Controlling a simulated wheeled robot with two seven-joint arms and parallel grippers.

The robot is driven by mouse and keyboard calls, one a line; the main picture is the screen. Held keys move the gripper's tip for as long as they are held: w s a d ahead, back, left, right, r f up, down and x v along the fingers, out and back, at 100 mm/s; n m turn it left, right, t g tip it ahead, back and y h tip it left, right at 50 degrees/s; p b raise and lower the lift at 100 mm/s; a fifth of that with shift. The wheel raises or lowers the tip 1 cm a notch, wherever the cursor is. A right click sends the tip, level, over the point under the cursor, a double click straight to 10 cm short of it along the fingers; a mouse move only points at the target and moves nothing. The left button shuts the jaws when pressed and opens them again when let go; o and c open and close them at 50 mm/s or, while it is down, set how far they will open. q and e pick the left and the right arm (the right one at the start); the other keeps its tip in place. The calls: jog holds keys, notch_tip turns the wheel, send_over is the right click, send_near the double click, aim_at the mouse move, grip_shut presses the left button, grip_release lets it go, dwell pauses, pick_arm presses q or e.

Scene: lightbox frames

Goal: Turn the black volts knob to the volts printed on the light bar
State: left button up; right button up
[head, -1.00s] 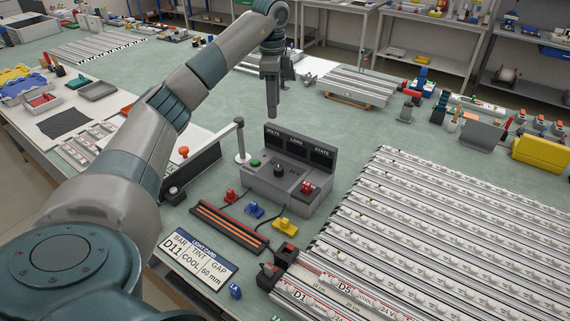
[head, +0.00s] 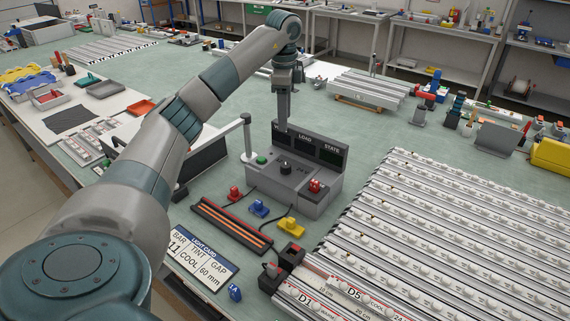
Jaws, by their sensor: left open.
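The black volts knob (head: 285,167) stands on top of a grey power box (head: 318,198), whose back panel carries dark displays, with LOAD and STATE labels readable. My left gripper (head: 284,129) points down just above and behind the knob in the picture, apart from it. It is open and empty, though its fingers look close together from here. It covers part of the volts display. My right gripper is not in view.
A green button (head: 262,160) and a red plug (head: 315,185) sit on the box. A grey post (head: 247,138) stands at its left. Red, blue and yellow clips (head: 291,225) lie in front, near a light card (head: 201,255). Open mat lies behind the box.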

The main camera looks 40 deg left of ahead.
pick_arm(q)
jog(key=shift+f, duration=0.1)
jog(key=p, duration=0.3)
send_near(285, 165)
notch_tip(285, 165, down, 8)
jog(key=shift+w+a+f, duration=0.15)
dwell(0.6)
jog(key=c, duration=1.1)
